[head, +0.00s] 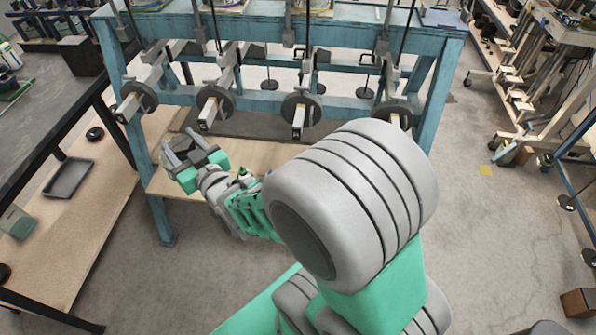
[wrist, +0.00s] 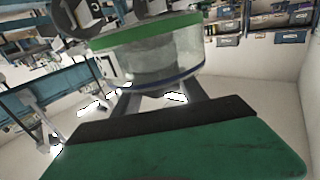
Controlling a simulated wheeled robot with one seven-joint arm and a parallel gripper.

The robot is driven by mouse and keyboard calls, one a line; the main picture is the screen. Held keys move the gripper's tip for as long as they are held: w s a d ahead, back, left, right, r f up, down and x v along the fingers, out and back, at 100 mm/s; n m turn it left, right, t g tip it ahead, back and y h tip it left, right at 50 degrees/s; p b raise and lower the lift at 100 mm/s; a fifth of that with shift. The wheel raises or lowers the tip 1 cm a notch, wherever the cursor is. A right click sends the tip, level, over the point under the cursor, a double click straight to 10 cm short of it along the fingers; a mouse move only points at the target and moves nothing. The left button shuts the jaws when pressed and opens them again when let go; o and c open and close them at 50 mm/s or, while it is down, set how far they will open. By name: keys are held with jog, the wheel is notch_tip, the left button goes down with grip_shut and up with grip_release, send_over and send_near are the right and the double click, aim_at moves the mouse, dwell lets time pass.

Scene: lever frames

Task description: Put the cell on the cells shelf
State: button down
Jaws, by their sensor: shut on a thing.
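The cell (wrist: 150,62) is a clear drum with a green upper band, a blue lower band and a white label with a dark mark. It fills the upper middle of the wrist view. My gripper (wrist: 160,97) is shut on it, with one finger on each side. In the head view my gripper (head: 181,143) is at the left front of the blue frame, over the left end of a wooden board (head: 262,157). The cell is hard to make out there. I see no label that shows which surface is the cells shelf.
The blue lever frame (head: 262,99) stands close behind my gripper, with several lever arms and round grey weights (head: 215,100) sticking out. At left, a dark bench has a low wooden shelf (head: 85,240) with a black tray (head: 69,178). Open floor (head: 500,240) lies at right.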

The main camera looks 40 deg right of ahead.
notch_tip(320, 180, down, 28)
jog(key=s+d+n+y+b, duration=0.25)
jog(key=y+b, duration=0.25)
jog(key=b, duration=3.3)
jog(key=s+d+f+m+g+h, duration=0.1)
jog(key=s+d+f+m+h, duration=0.4)
jog(key=d, duration=0.9)
jog(key=s+d+f+h, duration=0.1)
jog(key=d+f+h, duration=0.2)
jog(key=d+f, duration=0.8)
jog(key=s+d+f+m+g+h, duration=0.1)
jog(key=s+d+f+m+h, duration=0.3)
jog(key=d, duration=1.4)
jog(key=s+d+r+h, duration=0.1)
jog(key=d+r+h, duration=0.1)
jog(key=d, duration=0.7)
jog(key=d+r+n, duration=0.1)
jog(key=d+r, duration=0.5)
jog(key=r, duration=0.3)
jog(key=shift+y, duration=0.4)
jog(key=w+a+f+b, duration=0.1)
jog(key=a+f, duration=0.3)
jog(key=w+a+f+b, duration=0.1)
jog(key=a+f+b, duration=0.1)
jog(key=a+f, duration=0.2)
jog(key=w+a+f+b, duration=0.1)
jog(key=a+f+b, duration=0.1)
jog(key=a+f, duration=0.3)
jog(key=shift+a, duration=0.3)
jog(key=shift+f, duration=0.2)
